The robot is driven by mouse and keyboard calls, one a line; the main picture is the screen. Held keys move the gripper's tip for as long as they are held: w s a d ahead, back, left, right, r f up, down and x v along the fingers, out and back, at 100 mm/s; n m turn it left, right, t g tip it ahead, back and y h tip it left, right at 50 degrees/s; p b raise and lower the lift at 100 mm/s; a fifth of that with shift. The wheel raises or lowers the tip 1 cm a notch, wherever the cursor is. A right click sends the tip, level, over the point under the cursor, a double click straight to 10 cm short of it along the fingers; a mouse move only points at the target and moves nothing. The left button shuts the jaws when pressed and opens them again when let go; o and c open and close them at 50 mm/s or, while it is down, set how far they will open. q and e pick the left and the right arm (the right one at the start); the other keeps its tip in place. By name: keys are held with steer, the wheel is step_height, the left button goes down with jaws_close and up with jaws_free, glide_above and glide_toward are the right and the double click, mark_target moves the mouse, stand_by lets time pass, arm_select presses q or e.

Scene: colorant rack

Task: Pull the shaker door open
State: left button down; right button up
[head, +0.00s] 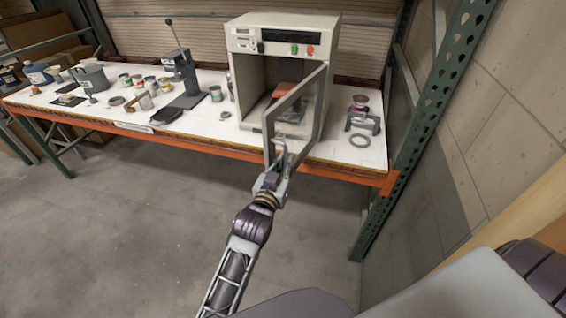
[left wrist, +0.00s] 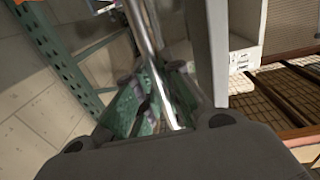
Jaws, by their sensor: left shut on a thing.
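The shaker (head: 285,60) is a beige box cabinet on the white bench, with a dark display and green and red buttons on its top panel. Its framed, see-through door (head: 318,115) stands swung out toward me, hinged on the cabinet's right side. The inside of the cabinet shows, with an orange-red part in it. My left gripper (head: 278,158) is at the door's free edge, shut on the door handle. In the left wrist view the metal bar of the handle (left wrist: 147,40) runs between the fingers, beside the grey door edge (left wrist: 207,50). My right gripper is not visible.
The bench (head: 205,120) has an orange front beam. A clamp-like device (head: 362,115) and a grey ring (head: 360,140) lie right of the door. A green perforated rack post (head: 425,100) stands at the right. A lever press (head: 183,75) and several cans are left. The floor in front is clear.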

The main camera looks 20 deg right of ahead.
arm_select(q)
steer(key=shift+s+d, duration=0.15)
steer(key=c, duration=1.5)
jaws_free()
steer(key=shift+c, duration=0.2)
steer(key=shift+v, duration=6.05)
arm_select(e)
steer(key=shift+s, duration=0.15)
